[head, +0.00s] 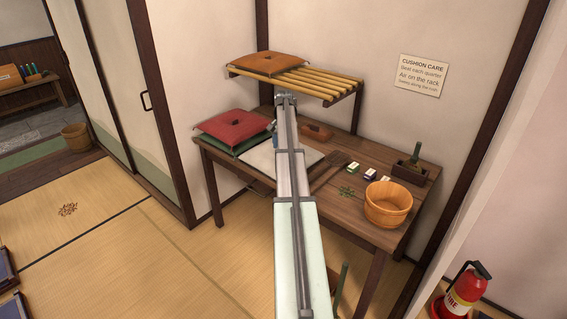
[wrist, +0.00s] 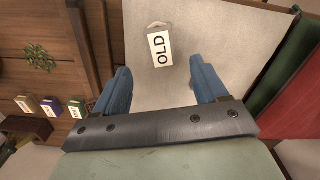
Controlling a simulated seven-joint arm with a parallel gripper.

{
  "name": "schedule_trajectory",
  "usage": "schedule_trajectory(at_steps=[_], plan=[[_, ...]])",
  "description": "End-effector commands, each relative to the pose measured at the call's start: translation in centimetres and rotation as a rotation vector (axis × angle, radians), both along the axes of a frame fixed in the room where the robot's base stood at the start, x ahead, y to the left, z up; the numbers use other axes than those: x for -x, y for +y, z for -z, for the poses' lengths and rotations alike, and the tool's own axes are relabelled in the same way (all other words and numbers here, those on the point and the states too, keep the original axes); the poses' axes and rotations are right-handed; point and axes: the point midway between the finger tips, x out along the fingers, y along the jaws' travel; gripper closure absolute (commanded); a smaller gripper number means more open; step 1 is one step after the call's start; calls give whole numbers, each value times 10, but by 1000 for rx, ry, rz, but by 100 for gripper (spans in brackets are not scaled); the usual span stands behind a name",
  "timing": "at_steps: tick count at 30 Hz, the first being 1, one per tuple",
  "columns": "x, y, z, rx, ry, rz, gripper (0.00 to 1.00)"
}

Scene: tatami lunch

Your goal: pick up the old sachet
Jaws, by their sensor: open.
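The old sachet (wrist: 160,48) is a small pale packet with a white label reading OLD and a small loop at its far end. It lies on a light grey cloth (wrist: 223,30), which also shows on the wooden table in the head view (head: 258,160). My gripper (wrist: 160,76) is open, its two blue fingers apart and nothing between them. In the wrist view the sachet appears just beyond the fingertips, roughly centred between them. The height of the fingers above it is hard to tell.
Red and green cushions (head: 232,125) are stacked left of the cloth. A slatted rack (head: 310,84) with an orange cushion (head: 268,63) overhangs the table's back. Three small boxes (head: 369,174), a green sprig (head: 347,192) and a wooden tub (head: 388,206) stand to the right.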

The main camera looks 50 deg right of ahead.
Motion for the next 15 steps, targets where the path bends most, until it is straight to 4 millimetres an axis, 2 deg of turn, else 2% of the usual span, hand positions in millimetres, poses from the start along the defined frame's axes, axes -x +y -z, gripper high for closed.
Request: schedule_trajectory(at_steps=[3,10,15], plan=[[0,0,15,-1,0,0,28],[0,1,26,0,0,0,28],[-1,3,46,-1,1,0,28]])
